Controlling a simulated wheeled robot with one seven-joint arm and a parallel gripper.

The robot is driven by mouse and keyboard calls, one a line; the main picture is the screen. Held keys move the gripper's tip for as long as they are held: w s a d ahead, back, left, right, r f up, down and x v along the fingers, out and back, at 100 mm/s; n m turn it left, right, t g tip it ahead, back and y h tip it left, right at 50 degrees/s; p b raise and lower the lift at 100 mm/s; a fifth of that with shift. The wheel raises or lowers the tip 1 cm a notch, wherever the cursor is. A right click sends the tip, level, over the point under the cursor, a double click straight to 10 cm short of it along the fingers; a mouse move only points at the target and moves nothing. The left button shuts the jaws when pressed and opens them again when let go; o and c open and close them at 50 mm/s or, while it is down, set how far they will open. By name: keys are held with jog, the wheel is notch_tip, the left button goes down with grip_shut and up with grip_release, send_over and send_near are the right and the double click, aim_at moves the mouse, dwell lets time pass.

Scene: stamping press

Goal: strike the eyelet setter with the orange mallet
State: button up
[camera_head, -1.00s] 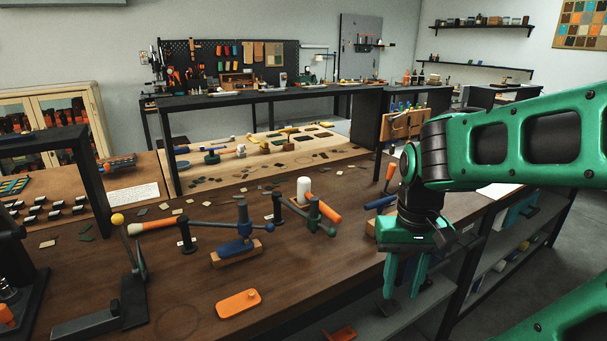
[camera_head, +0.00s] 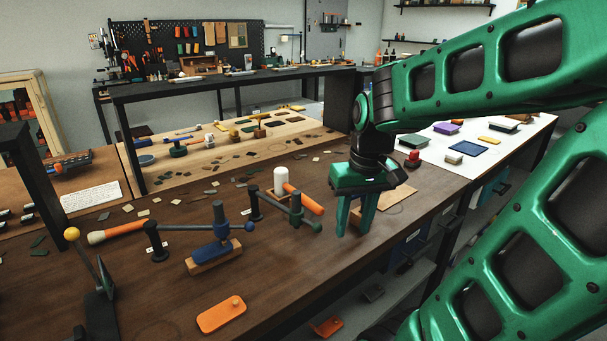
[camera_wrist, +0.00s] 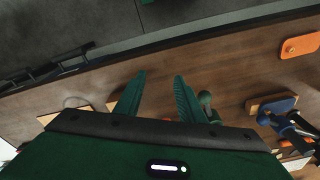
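A mallet with an orange handle (camera_head: 304,199) and a white cylindrical head (camera_head: 281,180) is on the dark wooden bench, left of my gripper. Beside it is a grey-green tool (camera_head: 297,210) with a bar. A blue upright tool (camera_head: 219,232) with a side lever stands on a wooden block; it also shows in the wrist view (camera_wrist: 284,118). I cannot tell which tool is the eyelet setter. My gripper (camera_head: 352,232) points down near the bench's front edge, right of the mallet and apart from it. In the wrist view its fingers (camera_wrist: 160,76) are spread and empty.
Black labelled posts (camera_head: 155,243) stand near the blue tool. An orange plate (camera_head: 221,314) lies near the front edge. Another orange handle (camera_head: 122,229) lies at left. A lever press (camera_head: 98,290) stands front left. A shelf is below the bench.

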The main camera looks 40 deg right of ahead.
aim_at(306, 197)
jog(key=w+r+n, duration=0.1)
jog(key=w, duration=0.5)
jog(key=w+r+n+t, duration=0.1)
jog(key=w+n, duration=0.1)
jog(key=w, duration=0.4)
jog(key=w+d+r+n+t, duration=0.1)
jog(key=w, duration=0.6)
jog(key=shift+r+n, duration=0.3)
jog(key=shift+r, duration=0.05)
jog(key=shift+w, duration=0.1)
jog(key=x, duration=0.7)
jog(key=shift+w+f, duration=0.15)
jog(key=shift+c, duration=0.9)
grip_shut()
jog(key=shift+r, duration=3.6)
